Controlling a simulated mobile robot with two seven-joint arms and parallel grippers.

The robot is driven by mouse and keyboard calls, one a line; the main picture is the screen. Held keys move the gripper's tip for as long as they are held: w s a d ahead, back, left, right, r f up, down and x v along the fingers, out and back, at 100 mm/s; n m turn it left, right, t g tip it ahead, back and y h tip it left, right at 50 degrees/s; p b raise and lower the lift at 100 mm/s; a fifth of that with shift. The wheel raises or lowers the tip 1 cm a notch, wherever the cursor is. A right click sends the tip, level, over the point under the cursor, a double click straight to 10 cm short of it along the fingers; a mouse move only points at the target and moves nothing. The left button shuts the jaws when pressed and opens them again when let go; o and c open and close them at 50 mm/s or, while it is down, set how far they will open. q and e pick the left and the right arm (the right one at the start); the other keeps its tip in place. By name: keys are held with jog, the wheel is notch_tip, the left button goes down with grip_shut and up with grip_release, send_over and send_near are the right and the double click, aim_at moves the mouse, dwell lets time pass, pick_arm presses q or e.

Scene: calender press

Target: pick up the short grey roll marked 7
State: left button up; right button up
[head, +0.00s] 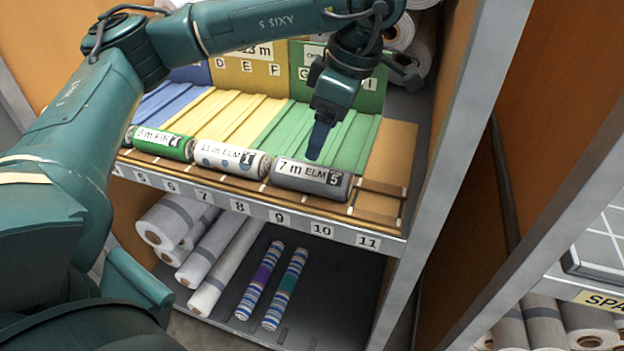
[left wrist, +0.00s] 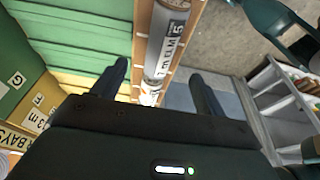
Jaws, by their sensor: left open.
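The short grey roll (head: 313,184), with a white label reading "7 m ELM" and a dark 5, lies on the front ledge of the shelf above bay numbers 9 and 10. In the left wrist view the grey roll (left wrist: 169,35) runs lengthwise beyond the fingers, in the gap between them. My left gripper (head: 319,150) is open and empty, pointing down just above and behind the roll in the head view. In the left wrist view my left gripper (left wrist: 163,85) has its fingers wide apart.
Green ramps (head: 345,140) rise behind. A shelf post (head: 450,130) stands at right. Striped rolls (head: 285,290) lie below.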

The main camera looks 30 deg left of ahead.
aim_at(314, 167)
pick_arm(q)
jog(key=x, duration=0.4)
jog(key=shift+b, duration=0.3)
jog(key=x, duration=0.5)
jog(key=shift+d+f, duration=0.1)
jog(key=shift+d, duration=0.25)
jog(key=shift+c, duration=0.2)
jog(key=c, duration=1.1)
